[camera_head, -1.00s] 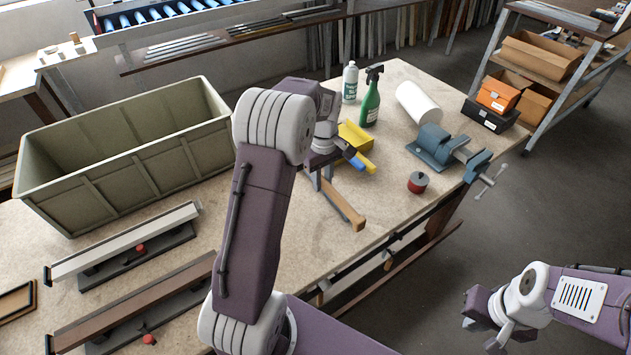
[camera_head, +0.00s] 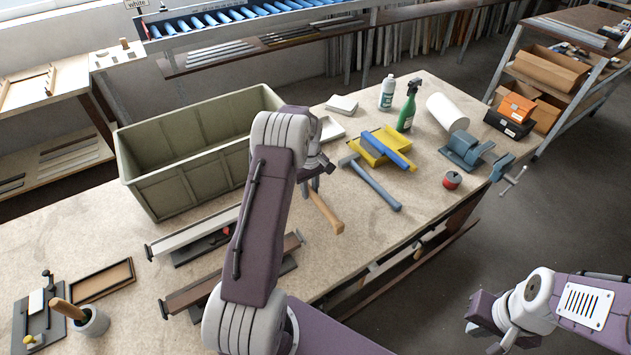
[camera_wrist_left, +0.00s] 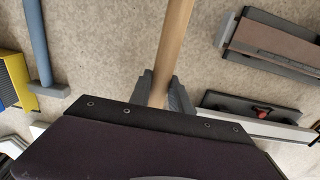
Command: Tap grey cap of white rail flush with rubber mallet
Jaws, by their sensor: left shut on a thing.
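My left gripper (camera_head: 312,182) is shut on the wooden handle (camera_head: 326,212) of the mallet, above the middle of the table. In the left wrist view, the handle (camera_wrist_left: 174,40) runs up from between the fingers (camera_wrist_left: 164,92); the mallet's head is hidden. The white rail (camera_head: 195,234) lies on a dark fixture with a red knob, left of the gripper; my arm covers its right end. A small dark piece (camera_head: 149,253) sits at its left end; I cannot tell if it is the grey cap. My right gripper (camera_head: 497,346) hangs at the lower right, its jaws unclear.
A brown rail (camera_head: 205,291) on a similar fixture lies in front of the white one. A green crate (camera_head: 190,175) stands behind.

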